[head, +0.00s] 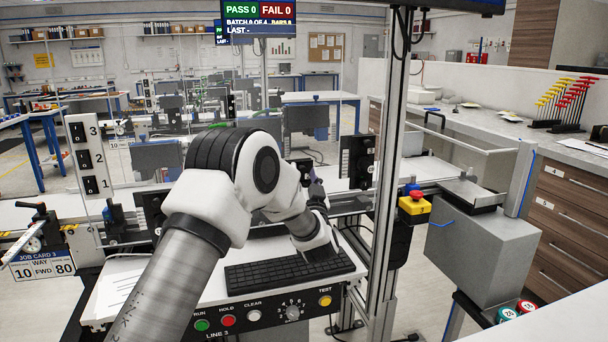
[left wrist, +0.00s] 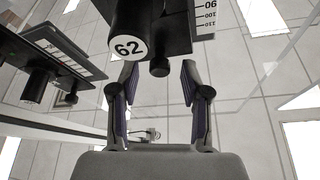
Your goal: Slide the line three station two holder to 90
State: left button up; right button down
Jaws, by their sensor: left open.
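In the left wrist view a black holder carries a round white label reading 62 (left wrist: 129,47). A small black knob (left wrist: 159,67) hangs from its underside. A printed scale (left wrist: 207,15) with 90, 100 and 110 shows at its right, upside down. My left gripper (left wrist: 160,88) is open, with one finger on each side of the knob in the picture; I cannot tell whether they touch it. In the head view my left gripper (head: 317,190) is small and dark, above the keyboard, partly hidden by my own wrist. My right gripper does not show.
A second black unit with a knob (left wrist: 38,85) is at the left in the wrist view. In the head view, a keyboard (head: 285,272) lies on the line 3 console (head: 205,310). A metal post (head: 388,170) and a yellow-red emergency stop (head: 414,205) stand to the right.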

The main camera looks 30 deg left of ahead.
pick_arm(q)
jog(key=shift+w+a+f, duration=0.1)
grip_shut()
jog(key=shift+r+p, duration=0.55)
jog(key=shift+r, duration=0.8)
grip_release()
jog(key=shift+f, duration=0.15)
jog(key=v, duration=1.2)
